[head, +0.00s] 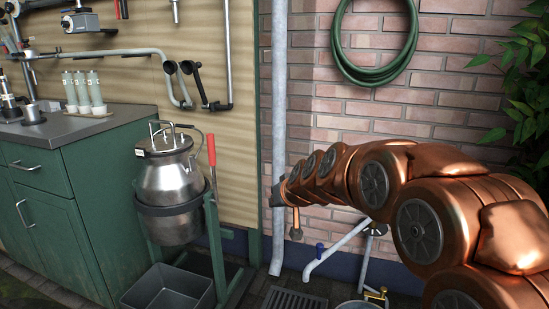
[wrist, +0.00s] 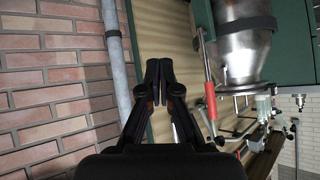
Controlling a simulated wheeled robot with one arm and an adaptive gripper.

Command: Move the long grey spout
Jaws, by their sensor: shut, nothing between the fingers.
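The long grey spout (head: 105,53) runs level above the counter at upper left in the head view. Its right end bends downward in front of the tan panel, above and behind the milk churn (head: 168,185). My gripper (wrist: 158,68) shows in the wrist view with its black fingers together and nothing between them. It points toward the edge of the tan panel, apart from the spout. In the head view my copper arm reaches in from the right and hides most of the gripper. In the wrist view I cannot clearly tell the spout from other fittings.
The metal churn sits in a green stand with a red lever (head: 211,152) beside it. A grey downpipe (head: 279,110) stands between panel and brick wall. A counter (head: 60,132) holds pale cylinders. A grey bin (head: 168,290) and a low pale pipe (head: 338,246) lie below.

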